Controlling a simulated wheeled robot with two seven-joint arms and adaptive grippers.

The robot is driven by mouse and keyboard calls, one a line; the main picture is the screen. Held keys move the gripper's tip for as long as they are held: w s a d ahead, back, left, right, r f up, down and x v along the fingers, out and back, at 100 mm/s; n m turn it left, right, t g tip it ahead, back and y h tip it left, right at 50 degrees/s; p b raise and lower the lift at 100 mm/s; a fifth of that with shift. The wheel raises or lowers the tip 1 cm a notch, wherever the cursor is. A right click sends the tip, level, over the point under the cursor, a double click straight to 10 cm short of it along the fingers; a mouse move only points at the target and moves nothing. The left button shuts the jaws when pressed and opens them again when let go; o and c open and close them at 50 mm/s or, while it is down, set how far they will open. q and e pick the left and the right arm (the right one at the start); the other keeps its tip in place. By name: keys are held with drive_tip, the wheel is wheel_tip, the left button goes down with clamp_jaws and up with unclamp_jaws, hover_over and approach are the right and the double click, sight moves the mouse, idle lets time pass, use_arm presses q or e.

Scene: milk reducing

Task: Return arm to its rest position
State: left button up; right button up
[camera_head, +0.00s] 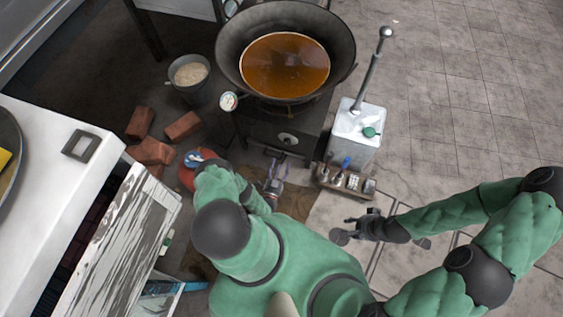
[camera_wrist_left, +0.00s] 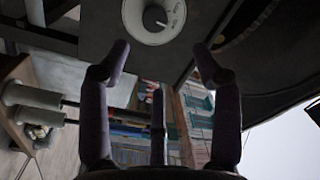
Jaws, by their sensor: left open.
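A dark wok (camera_head: 232,55) of brown liquid (camera_head: 285,66) stands on the stove.
A metal canister (camera_head: 352,128) with a tall handle stands right of the stove, with a small rack of jars (camera_head: 347,182) before it. Bricks (camera_head: 184,126) and a bucket (camera_head: 188,72) are on the left. A white counter (camera_head: 60,190) fills the left side. Tiled floor at right is clear.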

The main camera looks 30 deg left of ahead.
drive_tip(key=shift+d, duration=0.25)
idle(0.3)
